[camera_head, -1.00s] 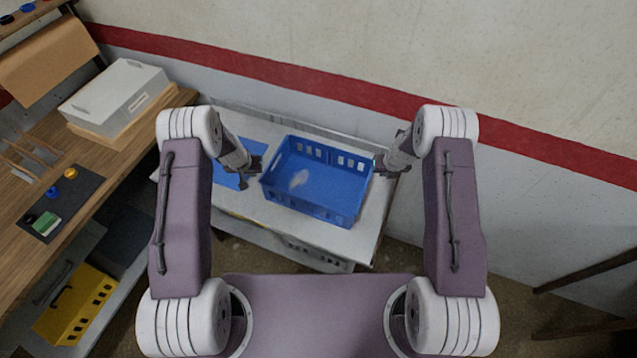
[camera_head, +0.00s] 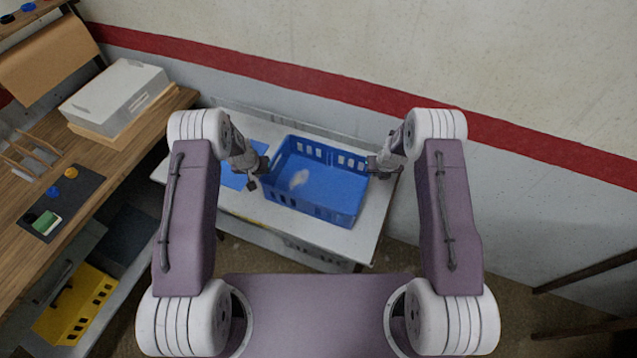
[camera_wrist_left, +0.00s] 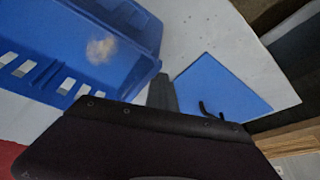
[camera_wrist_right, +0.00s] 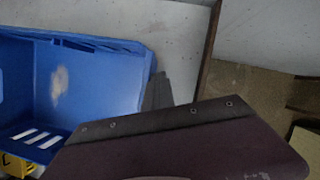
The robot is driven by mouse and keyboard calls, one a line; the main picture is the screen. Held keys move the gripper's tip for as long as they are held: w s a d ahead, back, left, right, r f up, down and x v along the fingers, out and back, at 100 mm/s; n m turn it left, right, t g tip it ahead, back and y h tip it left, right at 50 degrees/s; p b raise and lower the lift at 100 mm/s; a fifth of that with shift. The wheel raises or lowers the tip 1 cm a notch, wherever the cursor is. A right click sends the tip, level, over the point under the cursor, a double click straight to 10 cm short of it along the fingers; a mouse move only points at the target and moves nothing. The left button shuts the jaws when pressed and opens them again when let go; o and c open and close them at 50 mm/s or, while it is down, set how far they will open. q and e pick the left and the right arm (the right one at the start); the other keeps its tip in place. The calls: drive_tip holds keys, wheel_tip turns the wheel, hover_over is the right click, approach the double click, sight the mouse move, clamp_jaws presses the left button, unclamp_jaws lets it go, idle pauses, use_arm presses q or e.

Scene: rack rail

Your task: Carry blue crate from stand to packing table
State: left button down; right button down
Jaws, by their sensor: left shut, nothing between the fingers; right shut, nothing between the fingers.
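The blue crate (camera_head: 318,190) stands upright on the white stand (camera_head: 352,243), with a pale patch on its inside floor. It also shows in the left wrist view (camera_wrist_left: 120,75) and the right wrist view (camera_wrist_right: 95,90). My left gripper (camera_head: 257,176) is shut and empty beside the crate's left end wall. My right gripper (camera_head: 376,172) is shut and empty close to the crate's right end wall. I cannot tell whether either gripper touches the crate. The wooden table (camera_head: 125,160) at the left appears to be the packing table.
A blue sheet (camera_head: 232,180) lies on the stand left of the crate. The table holds a grey box (camera_head: 115,92) and a dark mat (camera_head: 82,205) with small items. A yellow crate (camera_head: 75,305) sits on a low shelf. A wall closes off the back.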

use_arm(q)
drive_tip(key=shift+d, duration=0.45)
use_arm(e)
drive_tip(key=shift+a, duration=0.45)
